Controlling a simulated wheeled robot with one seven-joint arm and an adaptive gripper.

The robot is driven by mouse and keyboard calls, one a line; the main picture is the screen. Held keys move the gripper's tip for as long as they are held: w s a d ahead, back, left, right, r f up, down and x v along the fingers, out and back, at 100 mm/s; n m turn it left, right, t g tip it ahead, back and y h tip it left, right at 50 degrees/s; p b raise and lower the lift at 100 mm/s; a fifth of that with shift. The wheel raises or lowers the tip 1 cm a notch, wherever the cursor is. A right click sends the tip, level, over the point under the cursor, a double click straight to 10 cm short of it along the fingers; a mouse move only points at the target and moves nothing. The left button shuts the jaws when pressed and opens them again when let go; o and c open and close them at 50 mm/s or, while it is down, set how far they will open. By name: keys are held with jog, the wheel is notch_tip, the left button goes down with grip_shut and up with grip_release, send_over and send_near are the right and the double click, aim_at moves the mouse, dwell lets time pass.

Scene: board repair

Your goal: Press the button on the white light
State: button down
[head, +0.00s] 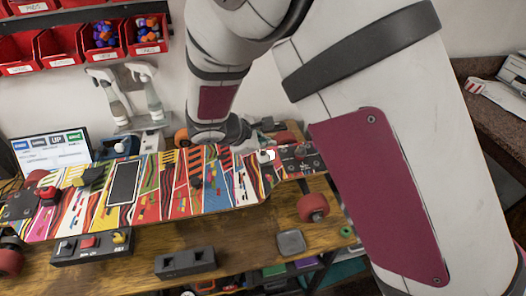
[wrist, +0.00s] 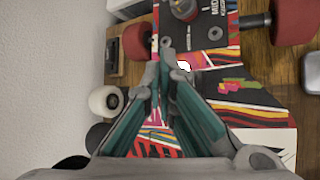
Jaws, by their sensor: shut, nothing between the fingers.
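The white light is a small bright white spot (head: 270,155) on the right part of the colourful skateboard deck (head: 243,190), near the truck. In the wrist view the white light (wrist: 184,66) lies just right of my fingertips and is partly covered by them. I cannot make out its button. My gripper (wrist: 167,56) is shut and empty, with its fingertips together over the deck. I cannot tell whether the tips touch the deck. In the head view my arm hides most of the gripper.
The deck lies over a wooden table (head: 140,258). A red wheel (head: 313,207) and a grey square dish (head: 291,243) are near its right end. Button boxes (head: 186,263) stand in front. Red bins (head: 61,46) hang on the wall behind. A red wheel (wrist: 137,40) is left of my fingertips.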

notch_tip(320, 180, up, 6)
jog(key=p, duration=0.3)
dwell(0.5)
dwell(0.3)
